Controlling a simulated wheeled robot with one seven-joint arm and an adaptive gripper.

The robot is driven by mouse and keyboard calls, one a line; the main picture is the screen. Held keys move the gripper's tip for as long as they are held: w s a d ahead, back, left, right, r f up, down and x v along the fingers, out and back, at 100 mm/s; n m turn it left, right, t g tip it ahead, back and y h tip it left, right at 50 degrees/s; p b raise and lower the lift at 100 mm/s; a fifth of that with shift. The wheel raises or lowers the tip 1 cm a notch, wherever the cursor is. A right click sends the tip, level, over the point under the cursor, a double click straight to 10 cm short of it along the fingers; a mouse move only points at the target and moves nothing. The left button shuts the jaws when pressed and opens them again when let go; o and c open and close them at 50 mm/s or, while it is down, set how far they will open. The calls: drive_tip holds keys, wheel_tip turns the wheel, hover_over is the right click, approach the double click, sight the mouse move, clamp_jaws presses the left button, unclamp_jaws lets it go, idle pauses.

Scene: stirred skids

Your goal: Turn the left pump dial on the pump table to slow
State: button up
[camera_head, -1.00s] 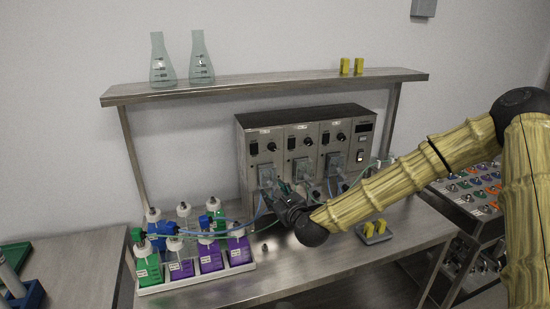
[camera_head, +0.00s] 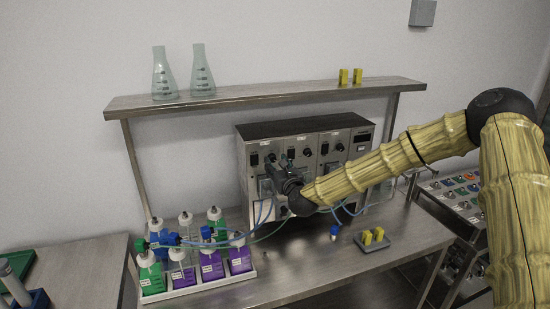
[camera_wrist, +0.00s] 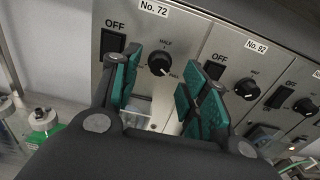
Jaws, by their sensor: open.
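The pump unit (camera_head: 308,130) is a grey box with a dark top on the steel table, its front split into panels. In the wrist view the leftmost panel, marked No. 72, has a round black dial (camera_wrist: 160,62) with a white mark that seems to point to the lower right. HALF is printed above the dial; the word at its lower right is too small to read surely. My gripper (camera_wrist: 163,72) is open, its green-padded fingers on either side of the dial in this view; contact cannot be told. In the head view my gripper (camera_head: 273,168) covers the left panel.
A black OFF switch (camera_wrist: 113,43) is left of the dial. A second dial (camera_wrist: 247,89) is close to the right finger. Tubes run from the pumps to a bottle rack (camera_head: 205,287) at left. A steel shelf (camera_head: 270,94) spans above. A grey tray (camera_head: 371,246) sits front right.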

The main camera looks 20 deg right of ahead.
sight(272, 159)
drive_tip(key=shift+w+p, duration=0.4)
drive_tip(key=shift+w, duration=0.75)
clamp_jaws()
